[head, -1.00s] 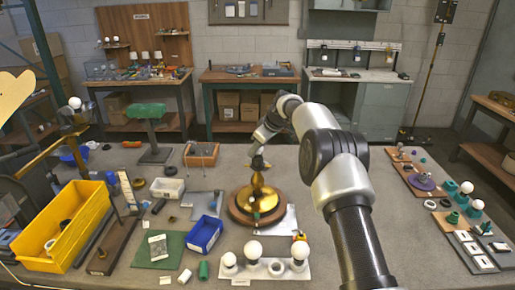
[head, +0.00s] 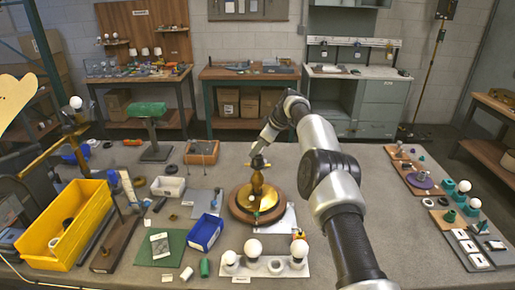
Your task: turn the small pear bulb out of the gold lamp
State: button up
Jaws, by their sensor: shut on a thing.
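The gold lamp (head: 256,190) stands upright on a round wooden base (head: 239,212) in the middle of the table, with a brass dish and a narrow stem. My gripper (head: 257,167) is directly over the top of the lamp, pointing down, and is shut at the bulb's place. The small pear bulb is hidden by the jaws, so I cannot see its glass or how far it sits in the socket.
A white holder (head: 276,267) with several round bulbs stands in front of the lamp. A blue bin (head: 205,233) and a yellow bin (head: 77,232) are to the left. Trays with bulbs and parts line the right edge. The table right of my arm is mostly clear.

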jog(key=o, duration=0.8)
jog(key=shift+f+b, duration=0.15)
jog(key=shift+b, duration=0.55)
jog(key=shift+m+t+h+b, duration=0.5)
jog(key=shift+m+b, duration=0.7)
jog(key=shift+b, duration=1.75)
jog(key=shift+m+h+b, duration=0.3)
jog(key=shift+m+b, duration=0.4)
jog(key=shift+b, duration=0.1)
jog(key=shift+m+t+h+b, duration=0.4)
jog(key=shift+m+t+b, duration=0.15)
jog(key=shift+m, duration=0.25)
jog(key=m, duration=0.1)
jog(key=m+h+p, duration=0.1)
jog(key=m+h, duration=0.1)
jog(key=m, duration=0.1)
jog(key=shift+a+r+t+p, duration=0.15)
jog(key=shift+r+t+p, duration=0.1)
jog(key=shift+p, duration=0.1)
jog(key=shift+m+h+p, duration=0.7)
jog(key=shift+m+p, duration=0.5)
jog(key=shift+p, duration=0.05)
jog(key=shift+f+m+h+p, duration=0.1)
jog(key=shift+m+h+p, duration=0.4)
jog(key=shift+m+p, duration=0.6)
jog(key=shift+m+h+p, duration=0.5)
jog(key=shift+m+p, duration=0.2)
jog(key=shift+p, duration=1.1)
